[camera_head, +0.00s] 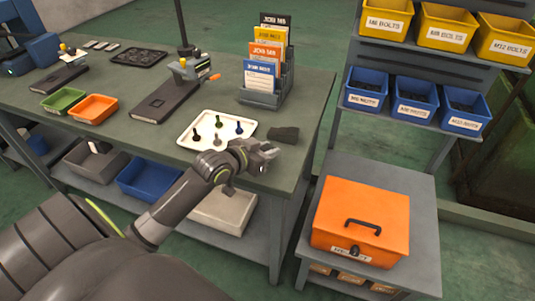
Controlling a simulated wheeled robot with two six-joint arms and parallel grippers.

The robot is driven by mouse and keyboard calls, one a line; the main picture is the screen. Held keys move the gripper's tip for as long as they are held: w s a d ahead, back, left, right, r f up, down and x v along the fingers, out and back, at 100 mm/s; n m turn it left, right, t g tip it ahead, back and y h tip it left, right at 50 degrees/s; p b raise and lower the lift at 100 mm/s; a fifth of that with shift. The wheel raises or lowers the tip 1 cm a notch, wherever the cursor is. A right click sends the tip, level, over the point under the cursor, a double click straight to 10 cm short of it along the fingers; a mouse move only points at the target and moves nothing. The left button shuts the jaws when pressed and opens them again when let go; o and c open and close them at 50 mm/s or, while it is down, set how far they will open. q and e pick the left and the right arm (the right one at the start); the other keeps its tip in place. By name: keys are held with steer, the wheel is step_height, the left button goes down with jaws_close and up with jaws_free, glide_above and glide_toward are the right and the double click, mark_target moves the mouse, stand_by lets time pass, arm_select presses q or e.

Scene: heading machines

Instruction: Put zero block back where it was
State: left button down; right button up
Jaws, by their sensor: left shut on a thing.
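My left gripper (269,153) reaches over the front edge of the workbench (320,95), just right of and in front of the white tray (190,137). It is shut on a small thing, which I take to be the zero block. The fingers mostly hide it, so its shape cannot be made out. A dark flat gauge base (160,102) lies behind the tray, with a small grey and yellow device at its right end. My right gripper is not in view.
The tray holds several small coloured pegs. A dark cloth-like item (284,134) lies right of it. A card rack (265,98) stands behind. Green (63,99) and orange bins (94,108) are at left. An orange toolbox (360,220) sits on a lower cabinet at right.

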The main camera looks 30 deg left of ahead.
arm_select(q)
steer(key=shift+f, duration=0.75)
steer(key=shift+f, duration=0.1)
steer(key=c, duration=1.2)
jaws_free()
steer(key=shift+o, duration=0.2)
steer(key=shift+s, duration=0.15)
steer(key=p+v, duration=0.1)
steer(key=v, duration=1.1)
